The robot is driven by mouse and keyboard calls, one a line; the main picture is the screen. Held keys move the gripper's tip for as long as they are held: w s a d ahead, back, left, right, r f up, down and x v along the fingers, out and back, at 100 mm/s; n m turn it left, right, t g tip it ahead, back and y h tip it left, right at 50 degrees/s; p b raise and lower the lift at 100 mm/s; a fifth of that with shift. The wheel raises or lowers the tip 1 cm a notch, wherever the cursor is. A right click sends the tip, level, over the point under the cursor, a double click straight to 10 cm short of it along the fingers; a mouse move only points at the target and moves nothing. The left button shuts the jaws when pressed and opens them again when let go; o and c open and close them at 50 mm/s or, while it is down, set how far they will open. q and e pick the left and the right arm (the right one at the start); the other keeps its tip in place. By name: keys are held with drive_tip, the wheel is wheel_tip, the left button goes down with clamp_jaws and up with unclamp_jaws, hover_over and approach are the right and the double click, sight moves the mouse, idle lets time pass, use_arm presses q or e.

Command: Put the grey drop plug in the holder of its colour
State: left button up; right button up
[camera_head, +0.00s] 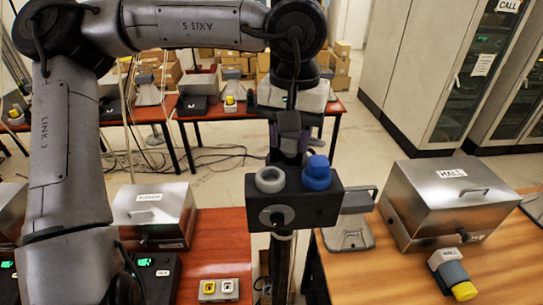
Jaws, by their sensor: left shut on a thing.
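A dark block (322,212) on a post carries a grey ring-shaped holder (270,180) at left, with an open middle. At right on its top is a blue holder with a blue plug (317,168) in it. My left gripper (290,150) points down just above and behind the block, between the two holders in the picture. It is shut on a grey piece (290,124), which looks like the grey drop plug. Its lower end is dark and partly hidden, so I cannot tell its exact gap to the block. My right gripper is not in view.
A steel box (450,190) labelled HALL and a grey-and-yellow plug unit (452,274) stand on the right table. Another steel box (150,210) and a small unit with yellow and white sockets (219,290) are at left. Cables lie on the floor behind.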

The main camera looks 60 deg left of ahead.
use_arm(q)
drive_tip(key=s+a+f, duration=0.2)
drive_tip(key=shift+s+p, duration=0.35)
drive_tip(key=shift+f+p, duration=0.8)
drive_tip(key=shift+f, duration=1.3)
drive_tip(key=shift+f, duration=0.1)
drive_tip(key=shift+f+b, duration=0.15)
drive_tip(key=shift+b, duration=0.15)
drive_tip(key=o, duration=0.9)
drive_tip(key=shift+r, duration=0.2)
drive_tip(key=shift+r+p, duration=0.3)
drive_tip(key=shift+p, duration=0.15)
wheel_tip(320, 180, up, 12)
drive_tip(key=shift+f+b, duration=0.2)
drive_tip(key=shift+b, duration=1.05)
